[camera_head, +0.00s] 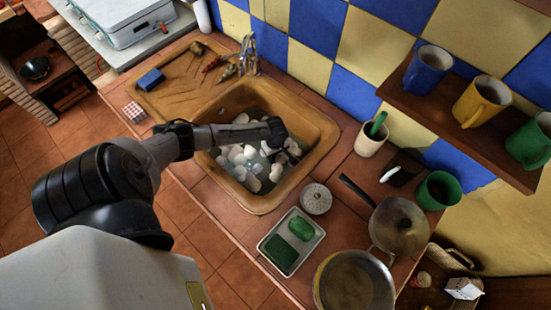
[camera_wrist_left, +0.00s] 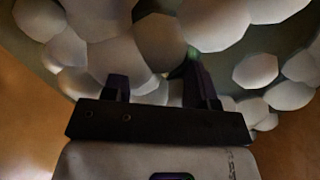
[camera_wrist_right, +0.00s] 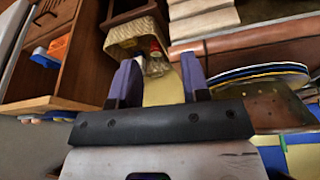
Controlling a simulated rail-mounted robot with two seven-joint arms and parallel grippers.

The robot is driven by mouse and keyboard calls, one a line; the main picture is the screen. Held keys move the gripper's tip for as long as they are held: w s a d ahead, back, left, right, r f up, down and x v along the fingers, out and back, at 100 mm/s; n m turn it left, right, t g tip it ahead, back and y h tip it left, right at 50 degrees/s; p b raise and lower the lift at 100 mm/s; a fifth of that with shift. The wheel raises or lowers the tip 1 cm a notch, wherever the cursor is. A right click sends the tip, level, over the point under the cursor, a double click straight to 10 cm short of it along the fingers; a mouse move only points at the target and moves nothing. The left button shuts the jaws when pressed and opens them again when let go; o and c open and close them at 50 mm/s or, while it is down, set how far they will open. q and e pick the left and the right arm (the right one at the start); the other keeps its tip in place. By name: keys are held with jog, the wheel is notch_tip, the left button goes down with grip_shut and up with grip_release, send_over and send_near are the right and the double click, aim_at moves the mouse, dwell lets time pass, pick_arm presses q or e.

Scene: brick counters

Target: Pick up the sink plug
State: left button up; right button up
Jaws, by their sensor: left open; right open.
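I cannot make out the sink plug in any view; white foam bubbles cover much of the sink bottom. The brown sink basin (camera_head: 264,207) is in the middle of the head view and holds many white bubbles (camera_head: 252,176). My left gripper (camera_head: 289,150) reaches into the basin, low over the bubbles. In the left wrist view the left gripper (camera_wrist_left: 158,78) has its fingers apart among the bubbles, with a small green glint by the right finger. My right gripper (camera_wrist_right: 160,75) is open and empty, away from the sink, and is outside the head view.
A faucet (camera_head: 248,55) stands behind the basin. A blue sponge (camera_head: 151,79) lies on the drainboard. Right of the sink are a round grey item (camera_head: 316,198), a tray (camera_head: 301,266) with green pieces, pans (camera_head: 356,284), and a white cup (camera_head: 369,144). A mug shelf (camera_head: 440,122) overhangs the right.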

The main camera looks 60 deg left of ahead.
pick_arm(q)
jog(key=shift+f, duration=0.3)
grip_shut()
dwell(0.3)
